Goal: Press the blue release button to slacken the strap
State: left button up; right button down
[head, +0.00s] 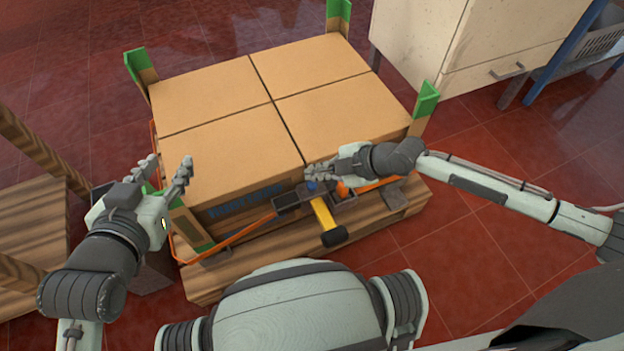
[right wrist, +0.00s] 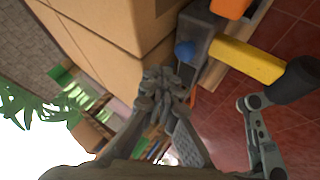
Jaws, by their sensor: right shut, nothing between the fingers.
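The blue release button (head: 312,187) sits on the dark strap tensioner (head: 287,201) at the near side of the box stack. In the right wrist view the blue button (right wrist: 185,51) shows just beyond my fingertips, with a small gap in the picture. A yellow lever with a black grip (head: 323,214) sticks out toward me. The orange strap (head: 243,231) runs along the near side of the load. My right gripper (head: 311,172) is shut and empty, close beside the button; it also shows in the right wrist view (right wrist: 165,80). My left gripper (head: 170,166) is open and empty at the left corner.
Several cardboard boxes (head: 330,105) stand on a wooden pallet (head: 215,284) with green corner protectors (head: 427,98). A wooden rack (head: 35,205) stands at the left. A pale cabinet (head: 460,45) stands at the back right. Red tiled floor is free at the right.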

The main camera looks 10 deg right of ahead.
aim_at(316, 185)
notch_tip(316, 185, up, 4)
jog(key=shift+f+p, duration=0.15)
jog(key=shift+p, duration=1.05)
jog(key=shift+f, duration=0.1)
